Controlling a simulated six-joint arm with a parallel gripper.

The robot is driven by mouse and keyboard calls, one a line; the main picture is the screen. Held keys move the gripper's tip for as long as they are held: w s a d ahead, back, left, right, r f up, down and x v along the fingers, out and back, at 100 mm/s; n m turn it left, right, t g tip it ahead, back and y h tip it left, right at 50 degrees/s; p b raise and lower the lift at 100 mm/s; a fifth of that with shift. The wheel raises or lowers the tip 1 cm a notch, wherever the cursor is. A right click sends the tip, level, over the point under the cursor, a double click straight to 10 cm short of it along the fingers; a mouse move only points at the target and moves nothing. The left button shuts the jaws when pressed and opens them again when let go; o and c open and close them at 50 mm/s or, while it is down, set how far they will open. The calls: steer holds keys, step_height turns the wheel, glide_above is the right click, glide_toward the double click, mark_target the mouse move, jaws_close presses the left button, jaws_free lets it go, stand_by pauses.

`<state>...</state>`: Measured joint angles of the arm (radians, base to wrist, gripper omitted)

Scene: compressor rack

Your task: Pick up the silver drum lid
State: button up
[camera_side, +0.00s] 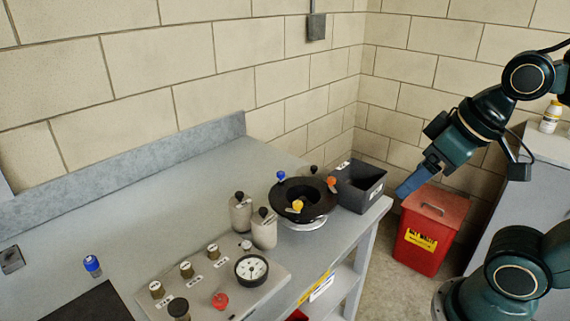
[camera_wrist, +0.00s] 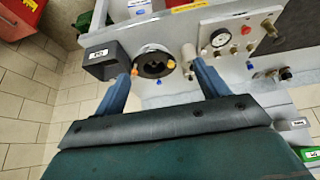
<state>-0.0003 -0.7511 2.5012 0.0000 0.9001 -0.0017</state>
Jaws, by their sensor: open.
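A silver round piece (camera_side: 305,224) shows as a shiny rim under a black dish (camera_side: 323,203) near the table's right end. It may be the silver drum lid; the black dish hides most of it. Blue, orange and yellow knobs stand around the dish.
A dark bin (camera_side: 359,186) stands between the dish and my gripper. Two grey canisters (camera_side: 264,232) stand left of the dish. A panel with a gauge (camera_side: 251,269) and several knobs lies in front. A red container (camera_side: 433,227) stands beyond the table. The table's back left is clear.

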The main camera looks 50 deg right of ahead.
stand_by(0.3)
steer(key=c, duration=0.6)
steer(key=shift+w+r, duration=0.1)
steer(key=shift+w, duration=0.05)
